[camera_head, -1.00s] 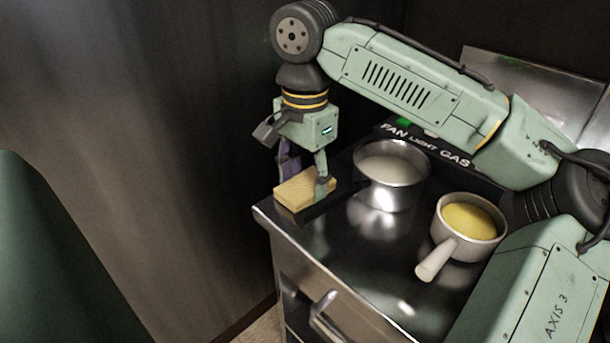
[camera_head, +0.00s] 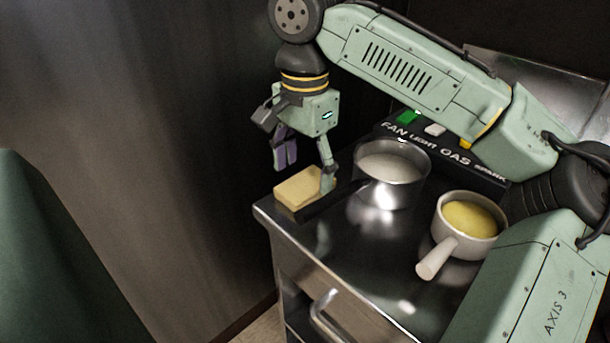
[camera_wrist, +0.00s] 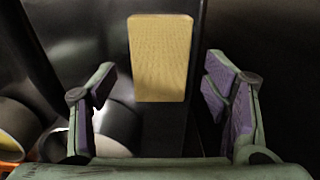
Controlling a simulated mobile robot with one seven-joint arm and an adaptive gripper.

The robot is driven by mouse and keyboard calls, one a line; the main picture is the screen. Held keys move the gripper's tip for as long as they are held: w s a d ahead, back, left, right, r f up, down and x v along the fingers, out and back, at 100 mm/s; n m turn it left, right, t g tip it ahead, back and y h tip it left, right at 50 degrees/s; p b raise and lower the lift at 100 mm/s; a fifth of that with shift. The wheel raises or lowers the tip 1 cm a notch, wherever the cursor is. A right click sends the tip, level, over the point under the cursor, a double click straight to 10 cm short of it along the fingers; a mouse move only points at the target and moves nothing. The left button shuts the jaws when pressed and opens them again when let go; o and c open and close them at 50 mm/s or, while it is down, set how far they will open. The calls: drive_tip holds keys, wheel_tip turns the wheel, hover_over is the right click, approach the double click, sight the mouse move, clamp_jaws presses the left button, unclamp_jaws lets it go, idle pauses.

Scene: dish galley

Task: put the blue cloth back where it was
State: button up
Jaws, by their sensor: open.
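No blue cloth shows in either view. A yellow, sponge-like block (camera_head: 297,188) lies on the near left corner of the steel counter. It also shows in the wrist view (camera_wrist: 160,60), ahead of and between the fingers. My gripper (camera_head: 306,164) is just above the block, with its fingers spread wide and nothing held. One finger hangs at the left, clear of the block; the other is close by its right end, and I cannot tell if it touches. Both purple-padded fingers show in the wrist view, apart and empty (camera_wrist: 160,108).
A steel pot (camera_head: 392,172) with pale contents stands right of the block, its dark handle towards it. A smaller pot (camera_head: 468,218) with yellow contents and a cream handle stands farther right. A control panel (camera_head: 440,150) runs behind. A dark wall is close on the left.

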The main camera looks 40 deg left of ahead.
sight(304, 184)
wheel_tip(304, 184, up, 10)
idle(0.3)
drive_tip(key=shift+s, duration=0.1)
idle(0.5)
